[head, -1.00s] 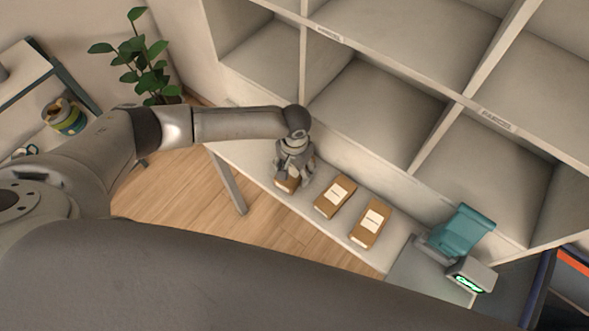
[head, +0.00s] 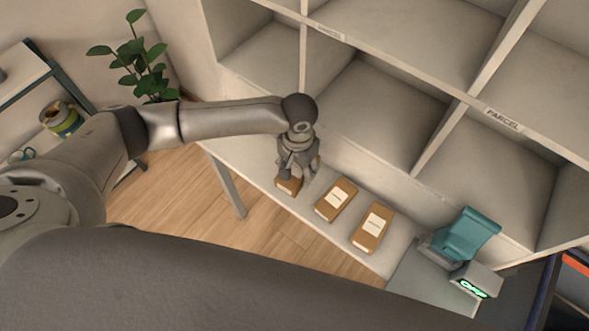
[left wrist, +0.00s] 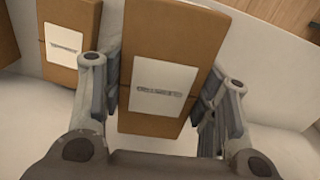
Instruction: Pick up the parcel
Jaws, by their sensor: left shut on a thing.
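My left gripper (head: 298,172) is shut on a brown cardboard parcel (head: 287,188) with a white label, at the left end of the pale bench. In the left wrist view the parcel (left wrist: 158,90) sits between the two fingers of the left gripper (left wrist: 160,98), one along each long side. The gripper hides much of it in the head view. I cannot tell whether it is clear of the bench top. A second parcel (head: 336,200) and a third parcel (head: 372,228) lie to its right. My right gripper is not in view.
The bench (head: 240,158) runs along white pigeonhole shelves (head: 385,115), one labelled PARCEL (head: 505,119). A teal and grey device with a lit green display (head: 474,289) stands at the right. A plant (head: 140,60) and a side shelf (head: 30,75) are at the left.

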